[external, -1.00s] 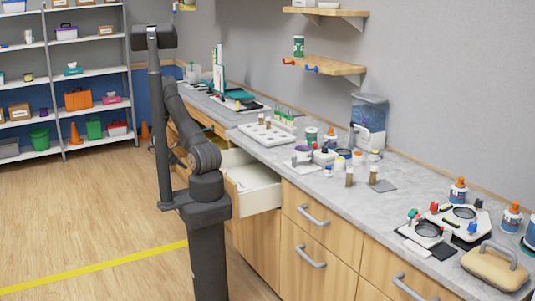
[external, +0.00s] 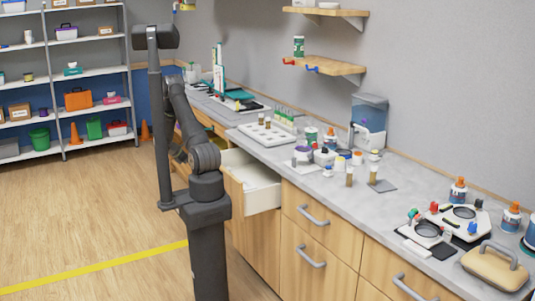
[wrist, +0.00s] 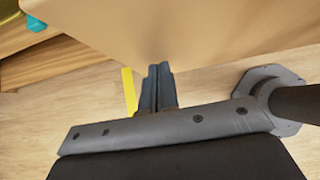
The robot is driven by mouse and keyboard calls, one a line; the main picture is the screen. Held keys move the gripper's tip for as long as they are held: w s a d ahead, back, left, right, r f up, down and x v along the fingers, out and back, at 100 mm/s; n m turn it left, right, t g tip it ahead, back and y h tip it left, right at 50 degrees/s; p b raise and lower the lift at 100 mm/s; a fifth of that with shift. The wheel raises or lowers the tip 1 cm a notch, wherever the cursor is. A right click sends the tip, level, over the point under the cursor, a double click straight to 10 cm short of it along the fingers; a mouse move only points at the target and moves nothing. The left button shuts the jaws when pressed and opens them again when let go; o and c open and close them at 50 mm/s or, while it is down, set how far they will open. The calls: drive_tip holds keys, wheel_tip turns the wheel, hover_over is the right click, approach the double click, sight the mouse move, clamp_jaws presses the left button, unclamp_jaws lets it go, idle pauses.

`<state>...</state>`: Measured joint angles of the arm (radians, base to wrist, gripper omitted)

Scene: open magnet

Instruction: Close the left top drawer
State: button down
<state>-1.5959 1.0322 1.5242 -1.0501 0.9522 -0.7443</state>
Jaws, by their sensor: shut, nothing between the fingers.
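The open drawer (external: 262,200) sticks out from the counter front, just right of my arm in the external view. Its white inside shows, and my arm hides part of its left side. In the wrist view, a light wooden panel (wrist: 190,30), apparently the drawer's front, fills the upper middle. My gripper (wrist: 158,70) is shut and empty, with its tips at the lower edge of this panel. I cannot tell whether they touch it. My arm hides the gripper in the external view.
The counter (external: 410,187) carries bottles, jars and a tan case (external: 494,267). Closed drawers with grey handles (external: 313,216) lie to the right. A teal item (wrist: 36,22) shows at the wrist view's upper left. The wooden floor (external: 90,225) is clear left of my base.

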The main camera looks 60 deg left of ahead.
sight(228, 155)
drive_tip(key=w, duration=2.2)
drive_tip(key=shift+w+r, duration=0.1)
drive_tip(key=shift+w, duration=0.35)
drive_tip(key=shift+s, duration=0.4)
drive_tip(key=s+f+v, duration=0.2)
drive_tip(key=v, duration=1)
drive_tip(key=shift+s+r, duration=0.2)
drive_tip(key=shift+s, duration=0.1)
